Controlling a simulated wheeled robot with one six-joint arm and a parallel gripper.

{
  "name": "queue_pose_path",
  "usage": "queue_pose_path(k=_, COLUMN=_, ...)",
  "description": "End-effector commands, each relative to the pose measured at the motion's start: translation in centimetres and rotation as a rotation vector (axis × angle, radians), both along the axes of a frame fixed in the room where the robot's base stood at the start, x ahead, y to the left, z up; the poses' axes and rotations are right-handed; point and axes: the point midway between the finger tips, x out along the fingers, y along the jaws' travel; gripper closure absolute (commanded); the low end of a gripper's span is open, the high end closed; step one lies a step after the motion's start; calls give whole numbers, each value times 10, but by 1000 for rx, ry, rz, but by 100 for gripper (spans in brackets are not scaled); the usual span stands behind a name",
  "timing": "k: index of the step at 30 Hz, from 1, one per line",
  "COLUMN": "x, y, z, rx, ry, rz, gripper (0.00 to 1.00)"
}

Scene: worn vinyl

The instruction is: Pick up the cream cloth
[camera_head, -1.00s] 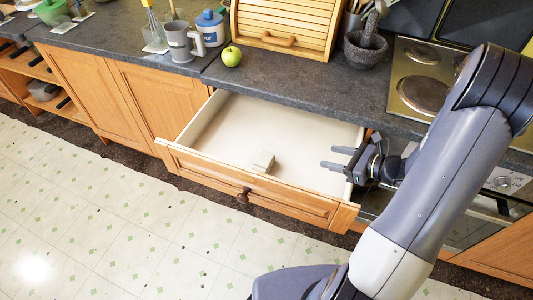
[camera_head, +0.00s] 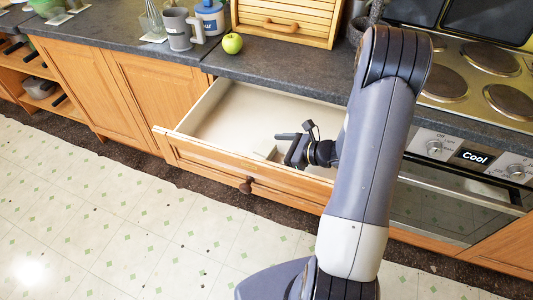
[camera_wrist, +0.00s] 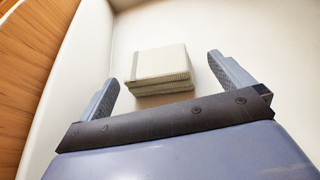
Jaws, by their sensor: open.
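The cream cloth (camera_head: 264,151) is a small folded block lying on the floor of the open drawer (camera_head: 222,155), near its front wall. In the head view my gripper hides part of it. In the wrist view the cloth (camera_wrist: 158,62) shows stacked layers and lies just beyond my fingertips, in line with the gap between them. My gripper (camera_head: 284,148) is open and empty, inside the drawer area just right of the cloth. It also shows in the wrist view (camera_wrist: 163,72), with a finger to each side. I cannot tell whether a finger touches the cloth.
The drawer's front wall (camera_wrist: 76,75) runs close along the left in the wrist view. The rest of the drawer floor looks bare. A green apple (camera_head: 232,43), a grey mug (camera_head: 178,30) and a wooden bread box (camera_head: 285,20) stand on the counter. The oven (camera_head: 440,200) is at right.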

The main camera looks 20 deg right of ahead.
Motion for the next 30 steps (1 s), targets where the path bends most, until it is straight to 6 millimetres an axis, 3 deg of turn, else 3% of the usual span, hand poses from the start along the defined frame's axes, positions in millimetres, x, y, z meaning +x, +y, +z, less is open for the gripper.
queue_pose_path(k=9, x=21, y=34, z=-14, rx=1, ry=1, rz=4, gripper=0)
queue_pose_path(k=19, x=25, y=37, z=-16, rx=0, ry=0, rz=0, gripper=0)
queue_pose_path(k=30, x=25, y=37, z=-16, rx=0, ry=0, rz=1, gripper=30)
